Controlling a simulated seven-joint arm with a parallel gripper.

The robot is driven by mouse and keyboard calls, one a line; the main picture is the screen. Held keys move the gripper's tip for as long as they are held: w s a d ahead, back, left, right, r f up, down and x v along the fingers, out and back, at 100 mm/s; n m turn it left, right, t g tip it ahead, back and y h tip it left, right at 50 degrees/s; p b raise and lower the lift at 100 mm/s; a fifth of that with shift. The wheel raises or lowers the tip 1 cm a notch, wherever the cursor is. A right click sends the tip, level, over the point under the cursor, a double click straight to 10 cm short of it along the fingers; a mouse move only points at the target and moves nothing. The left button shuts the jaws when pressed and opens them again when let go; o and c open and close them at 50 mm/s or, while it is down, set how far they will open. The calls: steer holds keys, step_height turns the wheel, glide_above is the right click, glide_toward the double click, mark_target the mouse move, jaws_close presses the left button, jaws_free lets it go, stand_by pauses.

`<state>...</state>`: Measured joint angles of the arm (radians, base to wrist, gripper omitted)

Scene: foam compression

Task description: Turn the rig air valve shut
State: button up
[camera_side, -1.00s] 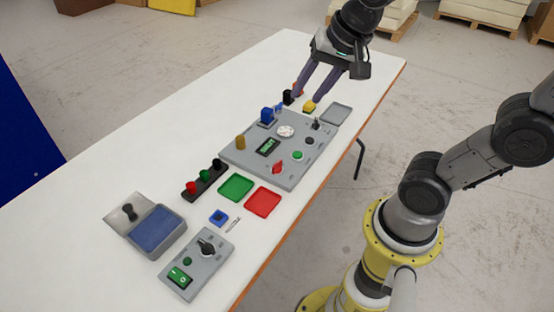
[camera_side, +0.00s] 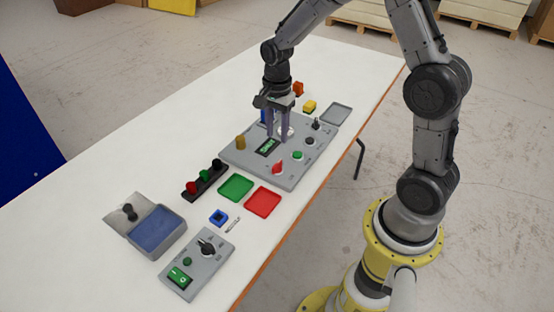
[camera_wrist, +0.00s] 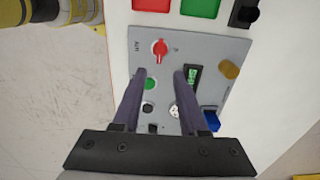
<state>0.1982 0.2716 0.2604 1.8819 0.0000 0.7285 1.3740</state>
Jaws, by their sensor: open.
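A red knob with a pointed handle (camera_side: 278,168) sits near the front corner of the grey panel (camera_side: 236,151). In the wrist view the red knob (camera_wrist: 160,48) has small lettering beside it that I cannot read surely; it looks most like the air valve. My gripper (camera_side: 278,139) points down over the middle of the panel, near the green display (camera_side: 266,148) and white dial (camera_side: 290,131). In the wrist view my open, empty fingers (camera_wrist: 160,75) are apart, with the red knob beyond their tips. I cannot tell whether the fingertips touch the panel.
A brass-coloured post (camera_side: 240,142), a green button (camera_side: 298,155) and a toggle (camera_side: 316,124) stand up from the panel. Green (camera_side: 236,187) and red (camera_side: 263,201) trays lie close by. The far left of the white table (camera_side: 100,185) is clear.

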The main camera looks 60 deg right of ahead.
mark_target(277, 163)
step_height(277, 163, down, 11)
steer(key=shift+r, duration=0.1)
stand_by(0.3)
jaws_close()
